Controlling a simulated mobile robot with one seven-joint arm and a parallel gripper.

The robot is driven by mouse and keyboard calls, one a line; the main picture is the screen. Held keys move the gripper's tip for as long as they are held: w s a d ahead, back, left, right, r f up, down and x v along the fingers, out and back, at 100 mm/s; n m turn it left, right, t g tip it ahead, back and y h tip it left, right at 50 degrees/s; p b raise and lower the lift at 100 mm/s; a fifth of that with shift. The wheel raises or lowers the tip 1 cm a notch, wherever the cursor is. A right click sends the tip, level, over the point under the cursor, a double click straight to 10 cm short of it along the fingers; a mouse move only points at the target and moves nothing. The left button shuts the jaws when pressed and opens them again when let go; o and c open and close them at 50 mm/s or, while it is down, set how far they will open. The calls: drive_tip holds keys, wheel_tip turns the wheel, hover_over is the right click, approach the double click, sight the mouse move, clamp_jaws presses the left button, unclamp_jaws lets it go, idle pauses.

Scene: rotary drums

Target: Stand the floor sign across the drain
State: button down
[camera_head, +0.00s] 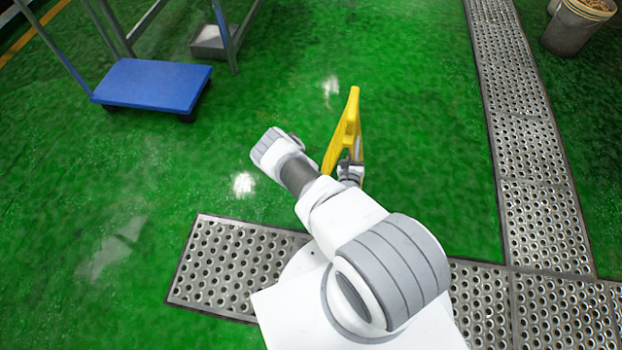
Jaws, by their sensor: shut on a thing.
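The yellow floor sign (346,131) is in front of my arm, near the middle of the view, seen nearly edge-on. My gripper (351,170) is shut on the sign at its lower right side; the fingers are mostly hidden by my arm and the sign. I cannot tell whether the sign touches the floor. The drain is a perforated metal grating. One run (520,130) goes along the right side, and another (235,262) crosses the front, partly hidden under my white base and arm. The sign is over green floor, between these runs and apart from both.
A blue platform cart (152,83) stands at the upper left, by a metal frame with a grey tray (212,40) beneath it. A bucket (577,26) stands at the upper right beyond the drain. The green floor (420,90) between sign and right-hand drain is clear.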

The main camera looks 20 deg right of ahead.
drive_tip(key=w+a+f+b, duration=0.7)
drive_tip(key=w+f, duration=0.1)
drive_tip(key=f, duration=0.2)
drive_tip(key=shift+w+a+f, duration=0.25)
drive_tip(key=shift+w+f, duration=0.1)
drive_tip(key=shift+f, duration=0.05)
drive_tip(key=shift+f, duration=0.2)
drive_tip(key=c, duration=1)
unclamp_jaws()
drive_tip(key=shift+s, duration=0.1)
drive_tip(key=shift+o, duration=0.2)
drive_tip(key=shift+r, duration=0.15)
